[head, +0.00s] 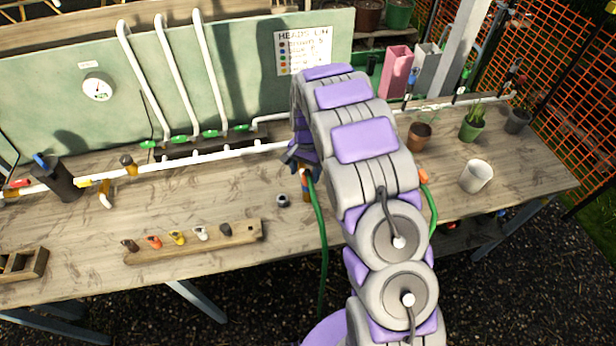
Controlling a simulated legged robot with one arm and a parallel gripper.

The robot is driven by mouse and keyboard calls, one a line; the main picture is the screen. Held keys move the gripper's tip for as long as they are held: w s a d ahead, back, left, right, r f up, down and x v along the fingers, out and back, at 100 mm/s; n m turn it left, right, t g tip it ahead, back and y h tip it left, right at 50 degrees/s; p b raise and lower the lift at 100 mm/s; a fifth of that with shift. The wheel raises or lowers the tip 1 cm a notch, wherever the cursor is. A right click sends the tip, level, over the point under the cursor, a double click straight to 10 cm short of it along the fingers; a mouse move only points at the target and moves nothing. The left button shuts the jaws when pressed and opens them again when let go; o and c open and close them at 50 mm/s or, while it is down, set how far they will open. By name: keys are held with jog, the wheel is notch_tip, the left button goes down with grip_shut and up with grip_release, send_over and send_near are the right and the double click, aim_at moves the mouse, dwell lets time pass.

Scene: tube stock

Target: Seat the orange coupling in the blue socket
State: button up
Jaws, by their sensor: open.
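My gripper (301,160) points down over the middle of the bench, its jaws open but mostly hidden by my arm. Just below it stands a small orange and blue piece (306,189), at the upper end of a green hose (322,235); I cannot tell whether the jaws are around it or beside it. Another orange piece (423,175) shows right of my arm, at a second stretch of green hose. An orange fitting (154,241) sits in the wooden rack (245,235). A small dark ring with a pale centre (282,200) lies left of the gripper. I cannot tell which is the blue socket.
A white pipe (190,160) runs along the back of the bench (80,240). A white cup (476,176) and plant pots (419,136) stand at the right. The bench between rack and pipe is mostly clear.

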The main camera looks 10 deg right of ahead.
jog(key=r, duration=0.8)
jog(key=shift+s+r, duration=0.15)
jog(key=shift+s, duration=0.2)
notch_tip(320, 180, up, 6)
jog(key=d, duration=0.2)
jog(key=s+r+n, duration=0.2)
jog(key=s+r, duration=0.3)
jog(key=s, duration=0.4)
jog(key=s+a+f+n+b, duration=0.1)
jog(key=s+n+b, duration=0.4)
jog(key=s, duration=2.7)
jog(key=shift+s+a+f+n+g+h, duration=0.3)
jog(key=shift+s+n+g, duration=0.1)
jog(key=shift+n, duration=0.1)
